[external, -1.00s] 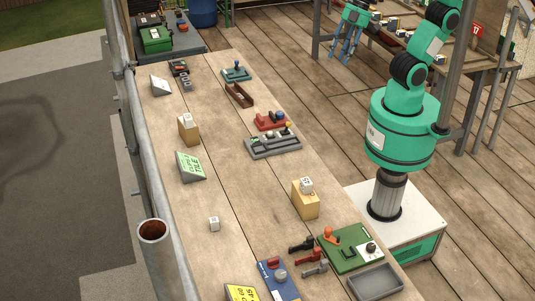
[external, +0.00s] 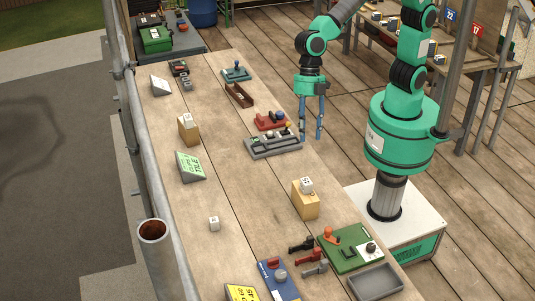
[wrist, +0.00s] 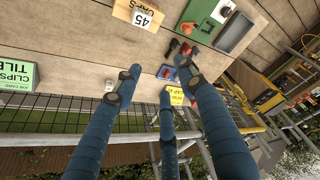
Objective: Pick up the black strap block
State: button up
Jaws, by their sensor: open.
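A small black piece (external: 301,244), which looks like the black strap block, lies on the long wooden table near its front right. A red piece (external: 308,257) and a grey piece (external: 314,268) lie beside it in a row. In the wrist view the black piece (wrist: 172,46) shows small near the top middle, beyond my fingers. My gripper (external: 311,137) hangs fingers down near the table's right edge, farther back than the black piece and well apart from it. Its blue fingers are spread and empty, also in the wrist view (wrist: 158,78).
A green board (external: 352,259) and a grey tray (external: 376,282) lie right of the black piece. A blue board (external: 274,284) lies in front. A wooden block (external: 306,204) with a white cube stands between my gripper and the pieces.

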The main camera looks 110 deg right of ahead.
jog(key=w+a+f+n, duration=0.2)
jog(key=a+f, duration=0.4)
jog(key=f, duration=0.1)
jog(key=w+a+f+n+g, duration=0.1)
jog(key=w+a+f+n, duration=0.1)
jog(key=a+f, duration=0.5)
jog(key=shift+w+f+n+g+y+b, duration=0.3)
jog(key=shift+w+f+y+b, duration=0.1)
jog(key=shift+w+f, duration=0.35)
jog(key=shift+f, duration=0.1)
jog(key=b, duration=0.1)
send_over(310, 237)
jog(key=d, duration=0.2)
notch_tip(310, 237, down, 8)
jog(key=shift+s+d, duration=0.2)
jog(key=shift+s, duration=0.05)
jog(key=shift+b+x, duration=0.75)
jog(key=shift+x, duration=1.75)
jog(key=shift+w+d, duration=0.1)
jog(key=shift+w, duration=0.05)
